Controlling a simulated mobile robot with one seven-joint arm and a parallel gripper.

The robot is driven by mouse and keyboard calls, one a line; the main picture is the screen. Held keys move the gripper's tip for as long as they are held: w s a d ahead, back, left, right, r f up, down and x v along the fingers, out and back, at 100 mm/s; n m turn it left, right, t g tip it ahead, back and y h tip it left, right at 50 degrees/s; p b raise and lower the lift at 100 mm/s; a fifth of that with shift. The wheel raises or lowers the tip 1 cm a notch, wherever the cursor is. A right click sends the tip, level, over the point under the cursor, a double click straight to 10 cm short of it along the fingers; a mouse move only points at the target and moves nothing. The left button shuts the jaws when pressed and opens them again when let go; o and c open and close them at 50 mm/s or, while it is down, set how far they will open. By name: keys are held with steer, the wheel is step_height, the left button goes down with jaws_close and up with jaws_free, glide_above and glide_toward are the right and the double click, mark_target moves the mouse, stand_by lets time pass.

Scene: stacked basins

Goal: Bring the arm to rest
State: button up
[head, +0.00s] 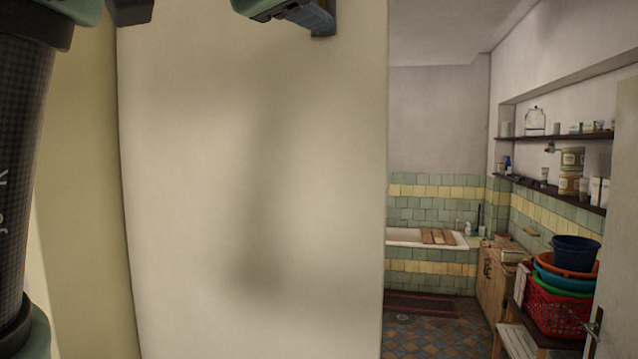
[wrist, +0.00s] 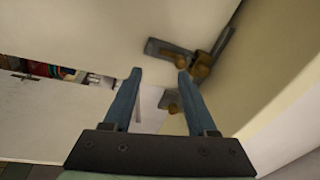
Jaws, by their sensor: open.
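My gripper (wrist: 160,72) is open in the wrist view, with its two blue fingers apart and nothing between them. Past the fingertips, grey metal fittings with brass-coloured knobs (wrist: 200,68) show against a pale surface; how far off they are I cannot tell. In the head view, part of my arm's end shows at the top edge, cut off by the frame, in front of a broad pale panel (head: 250,180). A dark link of my arm fills the left edge.
On the right is a tiled bathroom with a bathtub (head: 400,236) and shelves (head: 560,190). Stacked coloured basins (head: 570,262) sit on a red basket (head: 556,306). A door with a handle (head: 594,325) stands at the right edge. Patterned floor (head: 430,335) shows between panel and basins.

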step_height(320, 180, down, 14)
steer(key=s+d+n+t+b, duration=0.1)
steer(key=d+n+t+b, duration=0.1)
steer(key=n+t+b, duration=0.35)
steer(key=s+a+f+n+t+y+b, duration=0.1)
steer(key=s+f+n+t+y+b, duration=0.2)
steer(key=s+f+n+y+b, duration=0.3)
steer(key=s+f+n, duration=0.4)
steer(key=f+n, duration=0.3)
